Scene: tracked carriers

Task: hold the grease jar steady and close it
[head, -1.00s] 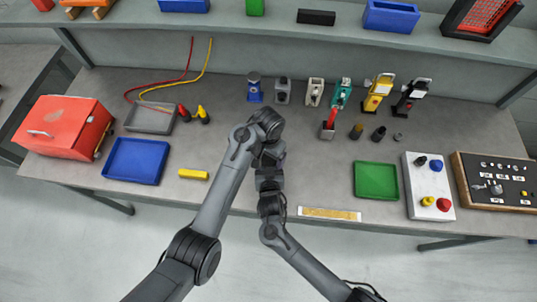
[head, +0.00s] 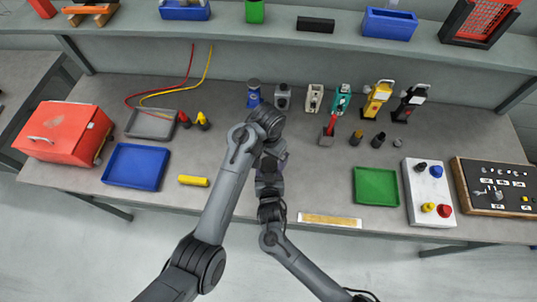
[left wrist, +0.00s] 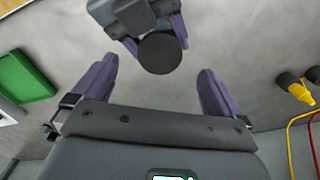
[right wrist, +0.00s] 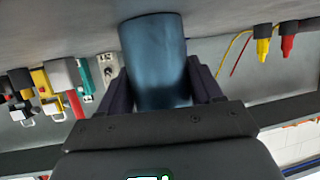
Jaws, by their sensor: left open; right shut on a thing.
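The grease jar shows in the right wrist view as a blue-grey cylinder (right wrist: 155,62) between the fingers of my right gripper (right wrist: 160,88), which is shut on it. In the left wrist view a dark round end (left wrist: 160,53) of the held piece faces me, with my right gripper (left wrist: 145,22) around it. I cannot tell whether this end is a lid. My left gripper (left wrist: 158,85) is open and empty, its two purple fingers spread on either side, apart from the dark end. In the head view my arms hide the jar and most of both grippers.
A green tray (head: 376,187) and white button box (head: 429,193) lie right. Several upright tools, including a yellow one (head: 377,98), stand behind. A labelled strip (head: 330,221) lies at the front edge.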

